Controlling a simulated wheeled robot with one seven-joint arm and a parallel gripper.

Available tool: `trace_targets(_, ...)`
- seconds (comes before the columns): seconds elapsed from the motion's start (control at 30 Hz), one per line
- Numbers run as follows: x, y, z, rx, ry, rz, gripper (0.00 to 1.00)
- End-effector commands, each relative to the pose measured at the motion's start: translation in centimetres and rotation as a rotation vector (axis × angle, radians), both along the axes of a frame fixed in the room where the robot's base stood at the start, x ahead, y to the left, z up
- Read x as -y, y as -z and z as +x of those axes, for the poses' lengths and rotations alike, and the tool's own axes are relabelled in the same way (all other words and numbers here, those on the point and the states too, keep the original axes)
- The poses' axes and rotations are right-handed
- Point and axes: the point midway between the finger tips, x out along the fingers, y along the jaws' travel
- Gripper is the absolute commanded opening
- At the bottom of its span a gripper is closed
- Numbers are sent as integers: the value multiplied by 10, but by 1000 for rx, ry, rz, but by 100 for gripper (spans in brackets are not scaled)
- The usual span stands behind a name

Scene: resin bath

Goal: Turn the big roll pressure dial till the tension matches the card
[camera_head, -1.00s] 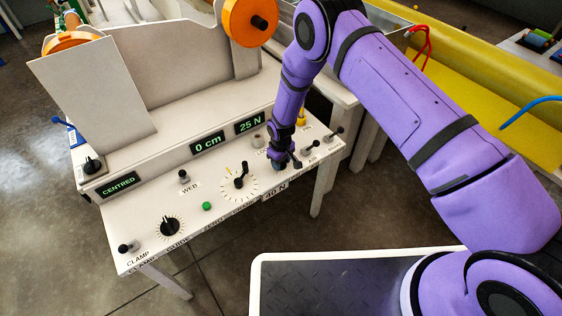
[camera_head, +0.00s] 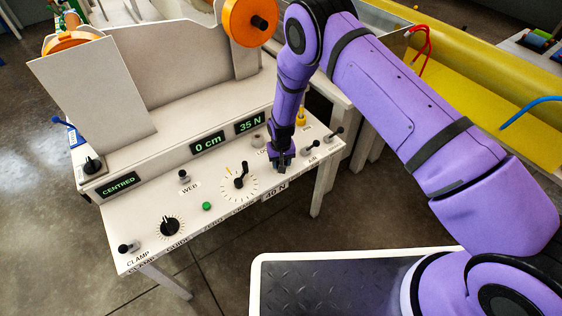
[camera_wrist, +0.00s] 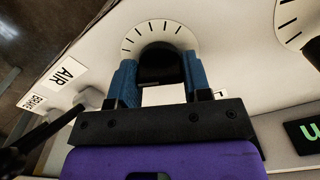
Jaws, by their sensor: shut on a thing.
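My gripper (camera_head: 281,164) is at the right part of the white control panel. In the wrist view its blue fingers (camera_wrist: 161,74) are shut on a black dial knob (camera_wrist: 160,58), one on each side. Tick marks (camera_wrist: 150,30) ring the knob on a white disc. In the head view my gripper hides this dial. The tension display (camera_head: 250,123) reads 35 N in green. The card (camera_head: 275,192) on the panel's front edge reads 40 N.
A larger ticked dial (camera_head: 240,181) with a black handle stands left of my gripper. Further left are a green button (camera_head: 207,206) and a black knob (camera_head: 169,227). Small levers (camera_head: 312,147) stand close on the right. Another display (camera_head: 208,144) reads 0 cm.

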Motion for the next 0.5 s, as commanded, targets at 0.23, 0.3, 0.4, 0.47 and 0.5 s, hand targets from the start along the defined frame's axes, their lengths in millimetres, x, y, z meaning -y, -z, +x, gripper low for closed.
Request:
trace_targets(0.23,0,0,-1,-1,162,-1,21)
trace_targets(0.3,0,0,-1,-1,195,-1,21)
trace_targets(0.4,0,0,-1,-1,233,-1,21)
trace_targets(0.47,0,0,-1,-1,251,-1,21)
trace_targets(0.5,0,0,0,-1,261,-1,21)
